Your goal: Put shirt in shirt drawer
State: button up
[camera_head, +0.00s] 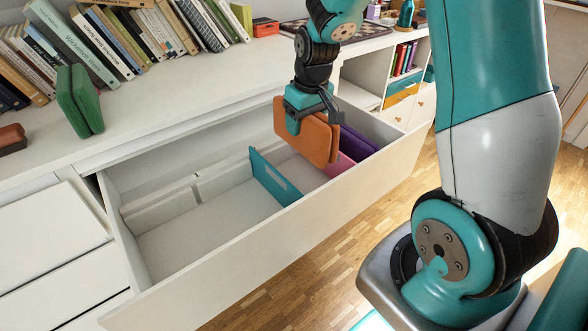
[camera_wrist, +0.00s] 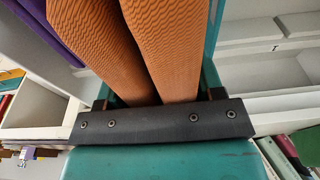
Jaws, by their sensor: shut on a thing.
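An orange folded shirt (camera_head: 310,140) hangs upright in my gripper (camera_head: 314,108), above the right part of the open white drawer (camera_head: 255,235). My gripper is shut on its top edge; in the wrist view the orange cloth (camera_wrist: 165,45) runs out from the jaws (camera_wrist: 163,120). A teal divider (camera_head: 277,178) splits the drawer. Pink (camera_head: 341,165) and purple (camera_head: 357,143) folded shirts stand at the right end, partly hidden by the orange one. The wide left compartment looks empty. A green folded shirt (camera_head: 79,100) stands on the white top at the left.
Rows of books (camera_head: 100,40) line the back of the white top. A dark red-brown object (camera_head: 12,137) lies at the far left. A patterned board (camera_head: 360,31) lies behind my gripper. Shelves and small drawers (camera_head: 398,108) stand at the right. The wooden floor before the drawer is clear.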

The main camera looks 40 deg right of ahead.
notch_tip(320, 180, down, 14)
jog(key=b, duration=0.3)
jog(key=shift+r, duration=0.35)
jog(key=o, duration=1)
